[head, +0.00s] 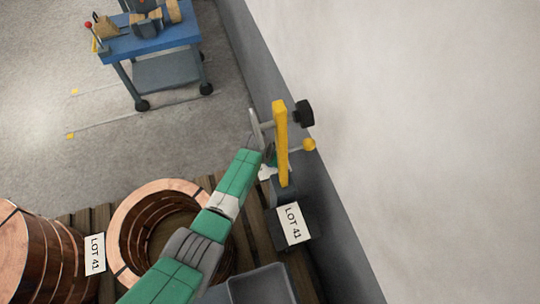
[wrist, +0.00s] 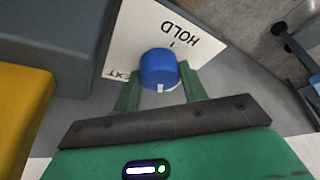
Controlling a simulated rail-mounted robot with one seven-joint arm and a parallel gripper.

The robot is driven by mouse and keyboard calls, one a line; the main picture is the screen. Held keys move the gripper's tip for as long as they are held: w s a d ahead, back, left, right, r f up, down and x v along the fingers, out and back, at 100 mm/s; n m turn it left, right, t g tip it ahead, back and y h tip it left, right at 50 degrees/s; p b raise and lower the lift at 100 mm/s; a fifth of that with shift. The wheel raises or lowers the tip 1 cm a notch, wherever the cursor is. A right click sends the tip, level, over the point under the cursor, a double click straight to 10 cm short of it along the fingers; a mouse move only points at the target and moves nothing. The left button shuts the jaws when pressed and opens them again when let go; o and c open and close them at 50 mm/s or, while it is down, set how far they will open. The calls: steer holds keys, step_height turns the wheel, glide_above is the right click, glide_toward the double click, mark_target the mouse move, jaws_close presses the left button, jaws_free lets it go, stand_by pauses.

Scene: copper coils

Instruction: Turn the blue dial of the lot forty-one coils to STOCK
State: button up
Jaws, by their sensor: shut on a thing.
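The blue dial (wrist: 158,66) sits on a white plate (wrist: 128,42) in the wrist view. The word HOLD and a tick show beyond the dial, and letters reading EXT show at the plate's lower left, partly cut off. A white mark on the dial faces my palm side, away from HOLD. STOCK is not visible. My gripper (wrist: 160,80) is shut on the dial, one green finger on each side. In the head view my gripper (head: 267,168) is beside a yellow upright (head: 281,145) on a stand tagged LOT 41 (head: 293,224); the dial is hidden there.
A copper coil (head: 125,225) lies on a wooden pallet (head: 75,220), with another coil (head: 25,255) at left tagged LOT 41 (head: 95,254). A black knob (head: 304,113) and yellow ball (head: 310,145) project near the wall (head: 420,120). A blue cart (head: 150,42) stands farther back.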

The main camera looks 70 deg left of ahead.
steer(key=shift+n, duration=0.3)
stand_by(0.4)
steer(key=o, duration=1)
